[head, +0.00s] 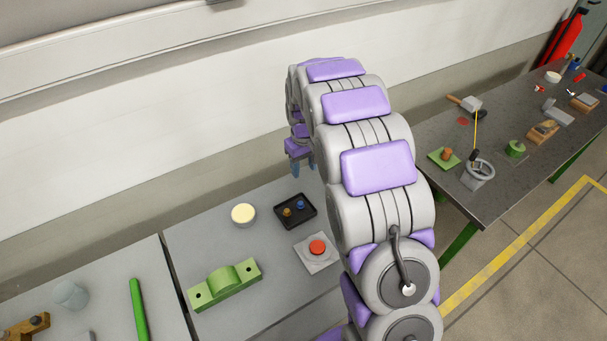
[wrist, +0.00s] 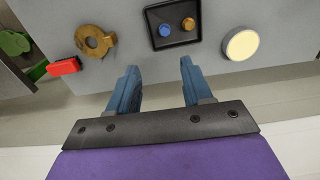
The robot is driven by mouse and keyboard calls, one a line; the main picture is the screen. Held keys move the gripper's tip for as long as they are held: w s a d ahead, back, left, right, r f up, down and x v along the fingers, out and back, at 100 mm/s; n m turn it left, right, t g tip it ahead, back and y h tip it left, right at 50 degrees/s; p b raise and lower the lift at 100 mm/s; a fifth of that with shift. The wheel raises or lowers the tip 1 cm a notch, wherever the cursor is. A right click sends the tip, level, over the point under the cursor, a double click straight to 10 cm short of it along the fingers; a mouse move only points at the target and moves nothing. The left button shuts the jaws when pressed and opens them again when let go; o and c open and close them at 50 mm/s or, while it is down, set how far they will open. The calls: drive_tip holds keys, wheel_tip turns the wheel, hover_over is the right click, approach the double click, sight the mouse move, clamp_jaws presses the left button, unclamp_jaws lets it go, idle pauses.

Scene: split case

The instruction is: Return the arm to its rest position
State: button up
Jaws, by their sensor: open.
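My arm is raised and bent over the grey table in the head view, with lilac pads along its grey links. My gripper (head: 303,167) hangs at its far end, pointing down above the back of the table. In the wrist view my gripper (wrist: 157,88) shows two blue fingers set well apart with nothing between them. The fingers are over the table's back edge, near a black tray (wrist: 151,40) and a brass ring-shaped part (wrist: 95,42). They do not appear to touch anything.
Beside the black tray (head: 278,211) are a cream round disc (head: 243,214), a red button on a grey plate (head: 317,247) and a green bracket (head: 225,285). A red block (wrist: 64,66) lies near the table edge. A wall stands behind. A second cluttered table (head: 450,194) is at right.

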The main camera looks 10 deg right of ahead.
drive_tip(key=s+r+m, duration=0.1)
drive_tip(key=s+r, duration=0.6)
drive_tip(key=s, duration=0.2)
drive_tip(key=s+r+m+g, duration=0.1)
drive_tip(key=s+r, duration=0.1)
drive_tip(key=s, duration=1.4)
drive_tip(key=s+r+m+g, duration=0.1)
drive_tip(key=s+r, duration=0.1)
drive_tip(key=s, duration=1.5)
drive_tip(key=shift+a+r+m+b, duration=0.3)
drive_tip(key=shift+r+b, duration=0.05)
drive_tip(key=shift+b, duration=0.1)
